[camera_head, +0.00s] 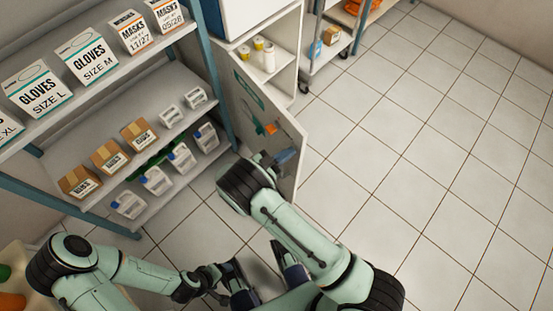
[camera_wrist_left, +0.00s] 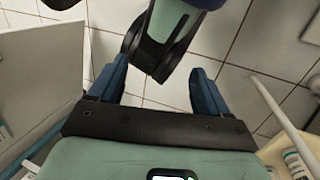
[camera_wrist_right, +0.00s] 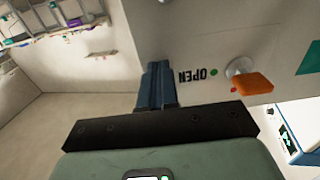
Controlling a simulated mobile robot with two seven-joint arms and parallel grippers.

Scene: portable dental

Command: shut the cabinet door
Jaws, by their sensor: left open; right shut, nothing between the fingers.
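The cabinet door (camera_head: 260,100) is a pale panel standing open from the white cabinet (camera_head: 286,62). An orange handle (camera_head: 271,128) sits on its face. In the right wrist view the door face (camera_wrist_right: 190,40) carries the word OPEN, a green dot and a red dot beside the orange handle (camera_wrist_right: 253,83). My right gripper (camera_head: 286,156) is shut and empty near the door's lower free edge; its fingertips (camera_wrist_right: 158,68) appear close to the door face, contact unclear. My left gripper (camera_head: 262,272) is open and empty, low and far from the door; its fingers (camera_wrist_left: 160,82) show apart.
A blue-framed shelf rack (camera_head: 150,75) with glove and mask boxes, cartons and bottles stands left of the door. Several small containers (camera_head: 264,52) stand inside the cabinet. A wheeled cart (camera_head: 325,55) is behind. The tiled floor (camera_head: 430,150) at right is clear.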

